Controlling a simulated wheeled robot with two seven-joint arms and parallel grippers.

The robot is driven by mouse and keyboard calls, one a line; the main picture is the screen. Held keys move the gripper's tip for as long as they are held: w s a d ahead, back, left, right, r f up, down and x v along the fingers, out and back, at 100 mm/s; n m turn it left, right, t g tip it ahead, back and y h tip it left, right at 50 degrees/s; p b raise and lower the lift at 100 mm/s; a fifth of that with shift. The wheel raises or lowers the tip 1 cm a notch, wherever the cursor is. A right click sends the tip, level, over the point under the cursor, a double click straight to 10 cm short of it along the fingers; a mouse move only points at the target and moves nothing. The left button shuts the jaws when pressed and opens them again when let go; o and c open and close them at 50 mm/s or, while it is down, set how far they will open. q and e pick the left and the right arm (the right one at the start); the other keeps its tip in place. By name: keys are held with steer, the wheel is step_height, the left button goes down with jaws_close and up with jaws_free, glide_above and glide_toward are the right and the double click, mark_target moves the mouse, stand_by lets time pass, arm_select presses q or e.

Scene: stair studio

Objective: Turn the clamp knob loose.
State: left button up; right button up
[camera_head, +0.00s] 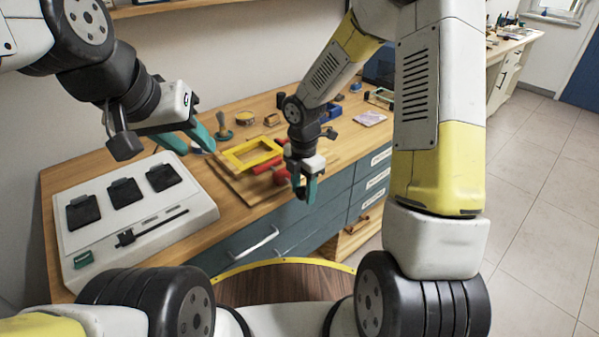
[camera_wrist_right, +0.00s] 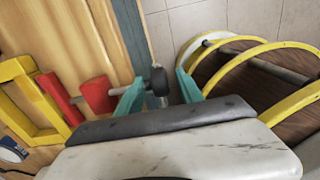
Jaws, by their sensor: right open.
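The clamp has red jaws (camera_wrist_right: 98,95) on a metal bar and lies beside a yellow frame (camera_wrist_right: 30,98) at the bench's front edge. In the head view the red clamp (camera_head: 266,165) and the yellow frame (camera_head: 246,152) are partly behind my right arm. The dark clamp knob (camera_wrist_right: 159,80) points out past the bench edge. My right gripper (camera_wrist_right: 160,92) is open, with one teal finger on each side of the knob and a visible gap. In the head view my right gripper (camera_head: 305,190) hides the knob. My left gripper (camera_head: 188,142) is open and empty above the bench.
A white panel with several black pads (camera_head: 122,192) takes up the bench's left end. Small tools and a blue box (camera_head: 330,112) stand at the back. Drawers (camera_head: 325,200) form the bench front. Tiled floor (camera_head: 540,220) is clear at the right.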

jaws_close()
steer(key=shift+s+h, duration=0.15)
steer(key=shift+h, duration=0.25)
steer(key=shift+a+t+h, duration=0.1)
steer(key=shift+t+h, duration=0.6)
steer(key=shift+s+f+t+h, duration=0.15)
steer(key=shift+t+h, duration=1.15)
steer(key=shift+h, duration=0.4)
jaws_free()
steer(key=shift+s, duration=0.1)
steer(key=shift+a, duration=0.2)
